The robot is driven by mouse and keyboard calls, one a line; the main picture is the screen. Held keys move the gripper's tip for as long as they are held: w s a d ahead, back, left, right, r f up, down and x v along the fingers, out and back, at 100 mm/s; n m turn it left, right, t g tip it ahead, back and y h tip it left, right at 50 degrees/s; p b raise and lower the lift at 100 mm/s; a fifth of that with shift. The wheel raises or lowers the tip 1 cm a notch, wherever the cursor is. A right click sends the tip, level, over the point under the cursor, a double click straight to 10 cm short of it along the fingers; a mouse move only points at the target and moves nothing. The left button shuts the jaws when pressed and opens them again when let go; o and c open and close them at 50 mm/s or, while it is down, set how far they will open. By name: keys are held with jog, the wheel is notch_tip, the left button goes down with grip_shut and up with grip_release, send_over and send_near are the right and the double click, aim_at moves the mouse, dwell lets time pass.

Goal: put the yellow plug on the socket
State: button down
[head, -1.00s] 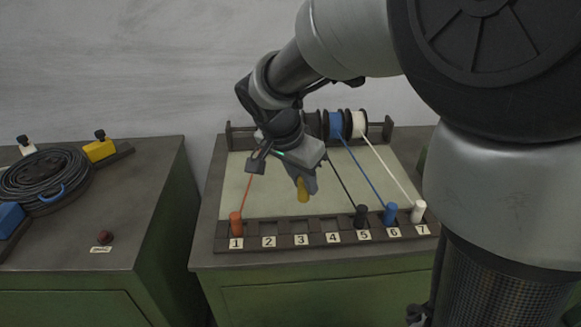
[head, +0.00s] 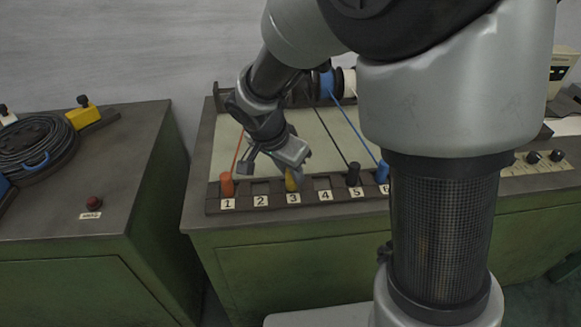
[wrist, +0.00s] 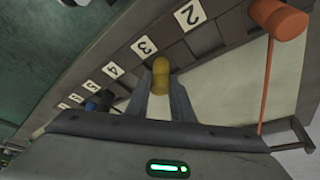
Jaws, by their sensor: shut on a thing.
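The yellow plug (head: 292,182) is at the dark numbered socket strip (head: 276,201), just behind label 3. My gripper (head: 291,173) is shut on it from above. In the wrist view the yellow plug (wrist: 160,70) sits between my two fingertips (wrist: 160,86), beside label 3. Its lower end is hidden, so I cannot tell whether it is seated in socket 3 or just above it. Sockets 2 and 4 on either side look empty.
An orange plug (head: 227,184) with a cord stands at 1, a black plug (head: 353,174) at 5 and a blue plug (head: 383,171) at 6. Cable spools are behind the board. A separate green cabinet (head: 75,250) with coiled cable stands left.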

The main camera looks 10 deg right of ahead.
jog(key=shift+f+b, duration=0.2)
jog(key=shift+b, duration=0.1)
jog(key=c, duration=1.5)
grip_release()
jog(key=shift+c, duration=0.2)
jog(key=shift+r, duration=0.1)
jog(key=shift+r+p, duration=0.2)
jog(key=shift+p, duration=0.15)
jog(key=p+v, duration=0.2)
jog(key=v, duration=0.9)
jog(key=s+d+r+n+t+y, duration=0.1)
jog(key=s+d+r+n, duration=0.3)
jog(key=s, duration=0.3)
jog(key=s+d+r+n+t+y, duration=0.1)
jog(key=s+d+r+n+y, duration=0.1)
jog(key=s+d+n, duration=0.3)
jog(key=shift+s+d+r, duration=0.75)
jog(key=shift+s+r, duration=0.1)
jog(key=shift+s, duration=0.85)
